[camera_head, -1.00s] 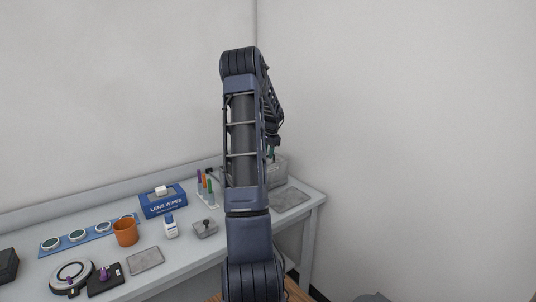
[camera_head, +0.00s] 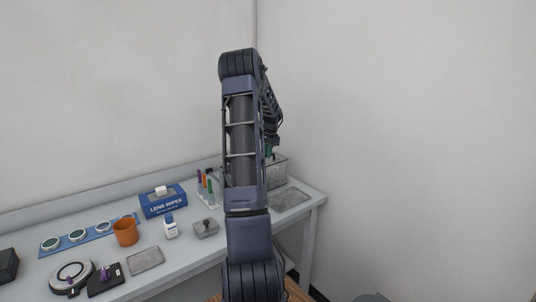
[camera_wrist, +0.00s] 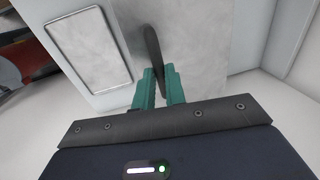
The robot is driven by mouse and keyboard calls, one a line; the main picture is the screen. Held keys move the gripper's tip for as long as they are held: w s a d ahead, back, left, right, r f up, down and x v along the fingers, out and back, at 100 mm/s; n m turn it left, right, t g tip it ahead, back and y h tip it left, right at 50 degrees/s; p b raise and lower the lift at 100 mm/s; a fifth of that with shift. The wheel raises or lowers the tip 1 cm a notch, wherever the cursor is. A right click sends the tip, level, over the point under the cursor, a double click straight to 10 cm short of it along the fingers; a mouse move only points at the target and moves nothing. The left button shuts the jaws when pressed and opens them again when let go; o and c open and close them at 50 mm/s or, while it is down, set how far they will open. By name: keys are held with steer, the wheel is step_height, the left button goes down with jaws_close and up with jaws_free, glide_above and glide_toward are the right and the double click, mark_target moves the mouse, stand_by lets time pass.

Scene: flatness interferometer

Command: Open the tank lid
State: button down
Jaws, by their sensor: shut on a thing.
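The metal tank (camera_head: 278,173) stands at the back right of the bench, partly hidden behind my arm in the head view. In the wrist view its grey lid (camera_wrist: 198,42) fills the upper middle, with a thin dark upright handle (camera_wrist: 153,50). My gripper (camera_wrist: 160,78) has teal fingers closed on the lower end of this handle. Its fingertips show small in the head view (camera_head: 269,152), just above the tank. Whether the lid is seated or slightly raised is hard to tell.
A flat grey plate (camera_head: 291,199) lies in front of the tank; it also shows in the wrist view (camera_wrist: 88,48). A rack with coloured pens (camera_head: 206,188), a lens wipes box (camera_head: 163,204), an orange cup (camera_head: 125,233) and a white bottle (camera_head: 170,228) stand left. Walls close in behind and right.

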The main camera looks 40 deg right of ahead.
steer(key=shift+w+r+g, duration=0.4)
steer(key=shift+r, duration=0.15)
steer(key=w+r+g, duration=0.5)
steer(key=w, duration=0.1)
steer(key=w+f, duration=0.1)
steer(key=w, duration=1.3)
steer(key=shift+w+f, duration=0.2)
steer(key=shift+w, duration=0.2)
steer(key=shift+a, duration=0.15)
steer(key=c, duration=1.5)
jaws_free()
steer(key=shift+o, duration=0.2)
steer(key=shift+w+f, duration=0.2)
steer(key=shift+f, duration=0.05)
steer(key=shift+s+r, duration=0.1)
steer(key=shift+r, duration=0.1)
steer(key=shift+s+r, duration=0.1)
steer(key=shift+r, duration=0.05)
